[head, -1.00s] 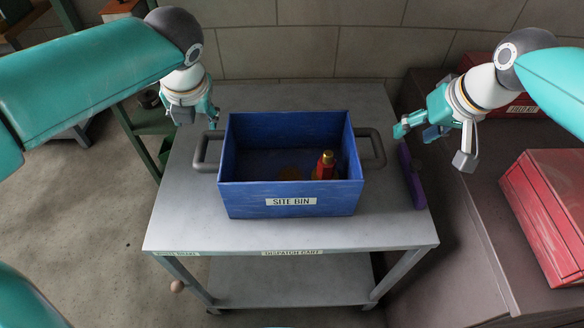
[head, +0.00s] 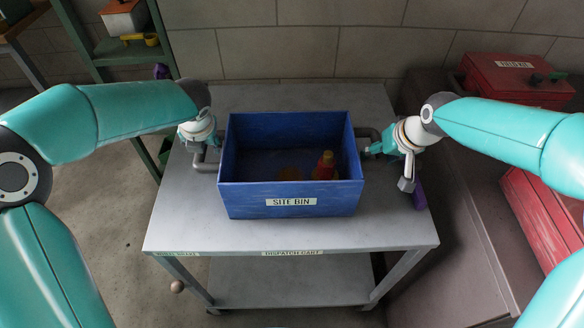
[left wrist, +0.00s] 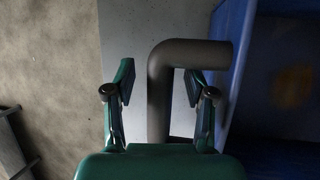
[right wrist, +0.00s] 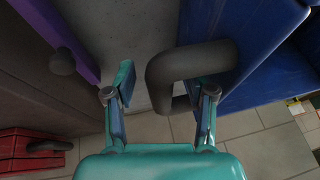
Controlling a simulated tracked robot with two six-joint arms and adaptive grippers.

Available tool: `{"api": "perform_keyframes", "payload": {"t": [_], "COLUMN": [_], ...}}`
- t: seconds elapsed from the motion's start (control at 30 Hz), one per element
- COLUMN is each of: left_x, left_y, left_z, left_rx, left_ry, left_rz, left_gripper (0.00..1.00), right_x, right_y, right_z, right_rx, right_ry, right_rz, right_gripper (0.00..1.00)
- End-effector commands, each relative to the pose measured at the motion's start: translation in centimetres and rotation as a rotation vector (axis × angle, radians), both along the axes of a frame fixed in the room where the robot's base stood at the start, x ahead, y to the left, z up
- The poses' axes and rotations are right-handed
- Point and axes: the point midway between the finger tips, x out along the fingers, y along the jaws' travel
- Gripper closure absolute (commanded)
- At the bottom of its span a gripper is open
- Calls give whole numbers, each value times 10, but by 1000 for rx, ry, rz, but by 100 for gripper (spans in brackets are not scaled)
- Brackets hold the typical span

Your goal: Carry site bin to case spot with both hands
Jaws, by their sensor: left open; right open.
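The blue site bin (head: 290,200) stands upright on the grey dispatch cart (head: 400,228), with a red-and-yellow item (head: 326,167) inside. My left gripper (left wrist: 160,82) is open, with the bin's left grey handle (left wrist: 160,100) between its fingers; in the head view my left wrist hides most of it. My right gripper (head: 372,150) is open at the right handle. In the right wrist view the right handle (right wrist: 165,72) lies between the open fingers. Neither gripper is closed on a handle. I cannot make out a case spot.
A purple object (head: 419,193) lies at the cart's right edge. Red cases (head: 515,80) stand on the dark bench at right. A green shelf (head: 125,52) stands at back left. The cart top in front of the bin is clear.

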Motion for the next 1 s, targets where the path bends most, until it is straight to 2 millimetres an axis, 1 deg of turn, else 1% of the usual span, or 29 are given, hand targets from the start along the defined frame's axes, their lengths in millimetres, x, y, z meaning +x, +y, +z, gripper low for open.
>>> {"api": "perform_keyframes", "payload": {"t": [0.27,0.5,0.6,1.0], "left_x": [1,1,1,1], "left_y": [0,0,-1,-1], "left_z": [-1,-1,-1,0], "left_rx": [0,-1,-1,-1], "left_ry": [0,0,0,0], "left_rz": [0,-1,-1,-1], "left_gripper": [45,85,100,100], "right_x": [0,0,0,0], "right_y": [0,0,0,-1], "right_z": [-1,-1,0,0], "right_rx": [0,0,0,0], "right_ry": [0,0,0,0], "right_rz": [-1,-1,-1,-2], "right_gripper": [45,85,100,100]}}
